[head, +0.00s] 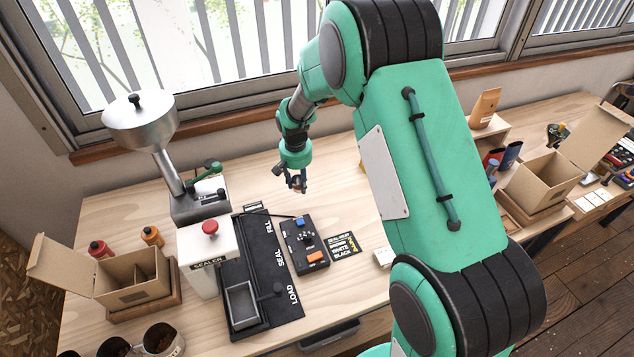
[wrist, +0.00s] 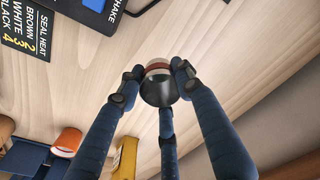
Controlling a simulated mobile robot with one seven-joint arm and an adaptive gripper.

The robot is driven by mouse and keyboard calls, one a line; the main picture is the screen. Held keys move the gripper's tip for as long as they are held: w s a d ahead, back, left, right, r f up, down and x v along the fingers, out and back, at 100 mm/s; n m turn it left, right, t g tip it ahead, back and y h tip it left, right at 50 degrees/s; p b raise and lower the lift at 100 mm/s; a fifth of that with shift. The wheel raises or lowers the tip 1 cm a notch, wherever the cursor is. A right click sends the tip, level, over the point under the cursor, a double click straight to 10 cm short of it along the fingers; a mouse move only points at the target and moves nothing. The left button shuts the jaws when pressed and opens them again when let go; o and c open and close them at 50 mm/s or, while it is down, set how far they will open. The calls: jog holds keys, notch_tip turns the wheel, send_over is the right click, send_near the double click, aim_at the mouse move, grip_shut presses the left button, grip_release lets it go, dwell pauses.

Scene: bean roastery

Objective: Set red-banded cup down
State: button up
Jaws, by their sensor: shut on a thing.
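The red-banded cup (wrist: 158,88) is small and round, with a dark body and a reddish band near its pale top edge. It sits between the fingers of my gripper (wrist: 156,80) in the wrist view, and the fingers are shut on it. In the head view my gripper (head: 297,184) is over the back middle of the wooden table (head: 345,200), behind the control box. The cup is too small and covered there to make out clearly. I cannot tell whether its base touches the table.
The control box (head: 304,244) with blue and orange buttons and a label card (head: 344,246) lie in front of my gripper. The black sealer mat (head: 262,265) and metal hopper (head: 140,122) are to the left. Cardboard boxes stand at both sides. Table around my gripper looks clear.

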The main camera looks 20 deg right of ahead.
jog(key=shift+n, duration=0.5)
jog(key=s+d, duration=0.2)
jog(key=s+d+f, duration=0.1)
jog(key=s+d, duration=0.2)
jog(key=s+d+f, duration=0.1)
jog(key=s+d, duration=0.2)
jog(key=shift+s, duration=0.25)
jog(key=shift+w, duration=0.1)
jog(key=b, duration=0.1)
send_over(318, 181)
jog(key=shift+f, duration=0.8)
jog(key=shift+s+f, duration=0.1)
jog(key=shift+s, duration=0.1)
jog(key=shift+f+b, duration=0.55)
jog(key=shift+f, duration=1.1)
jog(key=shift+f, duration=0.2)
